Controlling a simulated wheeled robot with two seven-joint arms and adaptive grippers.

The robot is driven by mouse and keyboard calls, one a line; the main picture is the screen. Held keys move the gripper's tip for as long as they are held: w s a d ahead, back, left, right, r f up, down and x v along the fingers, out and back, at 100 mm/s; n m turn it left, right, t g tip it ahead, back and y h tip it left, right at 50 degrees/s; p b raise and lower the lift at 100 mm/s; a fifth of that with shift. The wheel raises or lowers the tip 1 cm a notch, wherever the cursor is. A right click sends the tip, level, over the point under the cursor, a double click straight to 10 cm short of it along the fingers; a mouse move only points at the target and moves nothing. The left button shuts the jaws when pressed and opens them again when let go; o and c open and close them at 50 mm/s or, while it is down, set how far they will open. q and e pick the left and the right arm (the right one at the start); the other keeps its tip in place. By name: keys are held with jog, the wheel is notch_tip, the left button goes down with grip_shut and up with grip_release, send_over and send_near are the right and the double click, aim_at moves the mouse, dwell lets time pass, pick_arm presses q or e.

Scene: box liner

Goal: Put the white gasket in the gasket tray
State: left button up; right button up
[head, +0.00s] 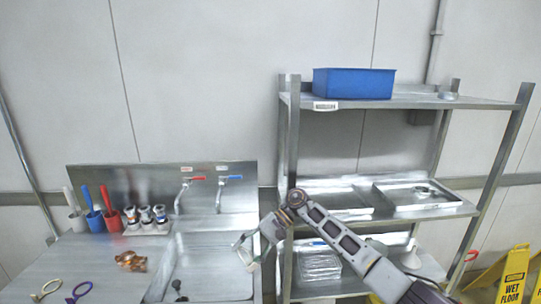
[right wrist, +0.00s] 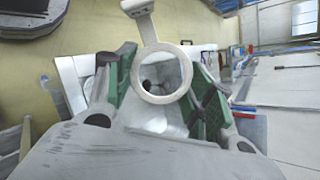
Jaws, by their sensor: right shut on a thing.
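The white gasket (right wrist: 162,99), a ring with a tab, shows close up in the right wrist view between the green-sided fingers of my right gripper (right wrist: 166,78). My right gripper (head: 246,250) is shut on it and hangs in front of the sink's right side in the head view; the gasket is hard to make out there. Two shallow metal trays stand on the middle shelf: a left one (head: 336,212) and a right one (head: 447,204) with a ring-shaped thing in it. I cannot tell which is the gasket tray. My left gripper is out of view.
A blue bin (head: 353,84) stands on the top shelf. The shelf post (head: 289,150) stands right of the sink. Yellow wet-floor signs (head: 513,275) stand at the right.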

jog(key=shift+w+a+r+m+t+y, duration=0.2)
jog(key=shift+a+m+t, duration=0.15)
jog(key=shift+a, duration=0.1)
jog(key=shift+w+a+r+m+t+y, duration=0.2)
jog(key=shift+a+m+t, duration=0.15)
jog(key=shift+a, duration=0.1)
jog(key=a+r+m+t, duration=0.1)
jog(key=a+r+m, duration=0.1)
jog(key=r, duration=0.6)
jog(key=a+r+m+t, duration=0.1)
jog(key=a+r+t, duration=0.1)
jog(key=r, duration=0.6)
jog(key=d+r+m+t, duration=0.3)
jog(key=d+r+m, duration=0.1)
jog(key=d+r, duration=0.85)
jog(key=s+d+f+m+t+h, duration=0.1)
jog(key=s+d+f+m+t, duration=0.2)
jog(key=d, duration=0.5)
jog(key=s+d+f, duration=0.2)
jog(key=d+f, duration=0.3)
jog(key=d, duration=0.3)
jog(key=s+d+f, duration=0.3)
jog(key=f, duration=0.7)
jog(key=s+d+f+m+t, duration=0.1)
jog(key=s+d+f, duration=0.2)
jog(key=f, duration=0.8)
jog(key=shift+s+d+f+h, duration=0.15)
jog(key=shift+s+f+h, duration=0.15)
jog(key=shift+s, duration=0.15)
